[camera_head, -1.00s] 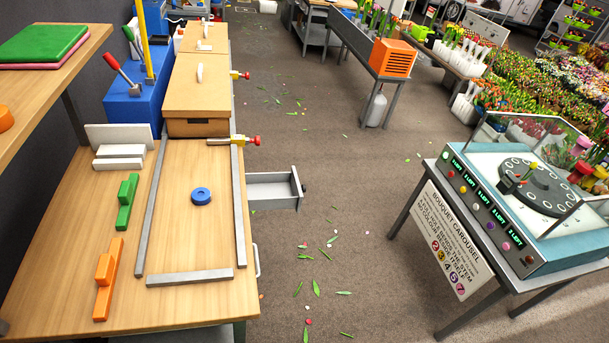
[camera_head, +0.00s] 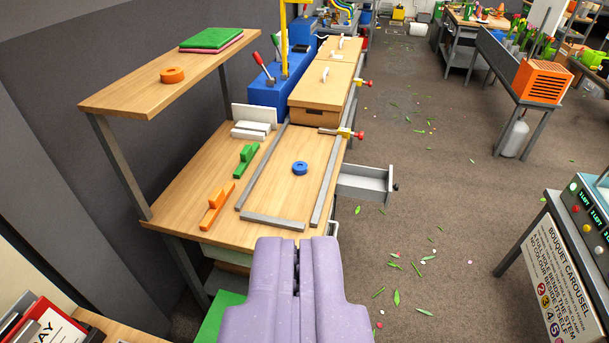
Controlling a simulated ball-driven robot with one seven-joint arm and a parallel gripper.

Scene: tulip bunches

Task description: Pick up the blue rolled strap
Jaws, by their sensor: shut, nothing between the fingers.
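The blue rolled strap (camera_head: 300,168) is a small ring-shaped roll lying flat on the wooden workbench (camera_head: 180,208). It sits inside a frame of grey metal bars, with bare wood around it. My gripper (camera_head: 297,243) is lavender and shows at the bottom middle. Its fingers are shut together and empty. In the picture it is below the strap, near the bench's front edge and apart from the strap.
Grey bars (camera_head: 272,221) border the strap. Green (camera_head: 246,158) and orange (camera_head: 216,205) blocks lie left, white blocks (camera_head: 250,131) behind. A shelf (camera_head: 140,92) overhangs the left, and an open drawer (camera_head: 365,184) sticks out right.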

